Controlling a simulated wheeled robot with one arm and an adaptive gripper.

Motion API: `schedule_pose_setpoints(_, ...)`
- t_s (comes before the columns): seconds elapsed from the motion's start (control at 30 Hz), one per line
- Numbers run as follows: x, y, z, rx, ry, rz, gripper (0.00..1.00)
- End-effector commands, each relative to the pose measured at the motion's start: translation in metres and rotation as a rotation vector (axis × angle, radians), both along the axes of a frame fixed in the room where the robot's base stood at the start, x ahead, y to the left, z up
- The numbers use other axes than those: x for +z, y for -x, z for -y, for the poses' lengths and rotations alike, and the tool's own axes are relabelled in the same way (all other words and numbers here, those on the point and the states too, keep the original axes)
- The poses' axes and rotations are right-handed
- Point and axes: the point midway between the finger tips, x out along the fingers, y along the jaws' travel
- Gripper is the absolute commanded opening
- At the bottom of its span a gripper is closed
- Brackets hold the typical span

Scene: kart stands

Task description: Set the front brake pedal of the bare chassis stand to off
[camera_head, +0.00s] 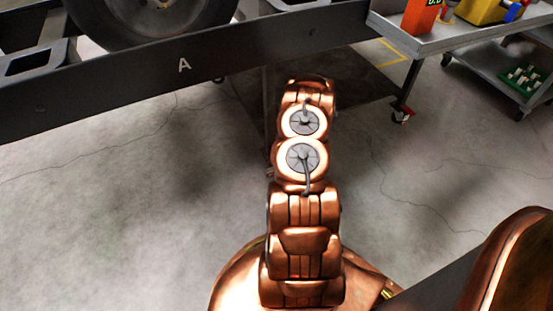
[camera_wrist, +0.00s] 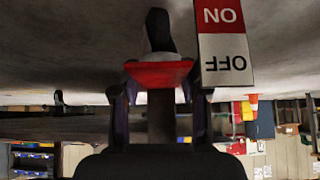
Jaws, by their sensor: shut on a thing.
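In the wrist view, which is upside down, my gripper (camera_wrist: 157,90) is shut on a red part with a dark stem and a black upper end, which looks like the brake pedal (camera_wrist: 158,73). The fingers are on its two sides. Beside it on the right is a label plate (camera_wrist: 226,45) with a red ON half and a white OFF half. The black end of the pedal lies level with the ON half in the picture. In the head view my arm hides the gripper and pedal near the dark chassis stand rail (camera_head: 120,90) marked A.
A wheel (camera_head: 150,15) sits above the rail. At the upper right a grey cart (camera_head: 430,42) carries orange and yellow items. A lower cart (camera_head: 490,70) with a green tray stands beyond. Open concrete floor (camera_head: 110,220) lies left of my arm.

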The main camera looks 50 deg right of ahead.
Motion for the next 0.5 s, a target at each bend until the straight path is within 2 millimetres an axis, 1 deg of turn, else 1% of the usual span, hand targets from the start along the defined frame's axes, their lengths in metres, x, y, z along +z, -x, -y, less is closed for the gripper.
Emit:
schedule_pose_setpoints(0.03, -0.001, 0.0027, 0.0001, -0.005, -0.003, -0.004, 0.0)
schedule_pose_setpoints(0.07, -0.001, 0.0027, 0.0002, -0.005, -0.003, -0.004, 0.45)
schedule_pose_setpoints(0.3, -0.0006, 0.0013, -0.0002, -0.002, -0.002, -0.003, 0.7)
schedule_pose_setpoints(0.5, -0.0005, 0.0008, -0.0003, -0.001, -0.001, -0.002, 0.71)
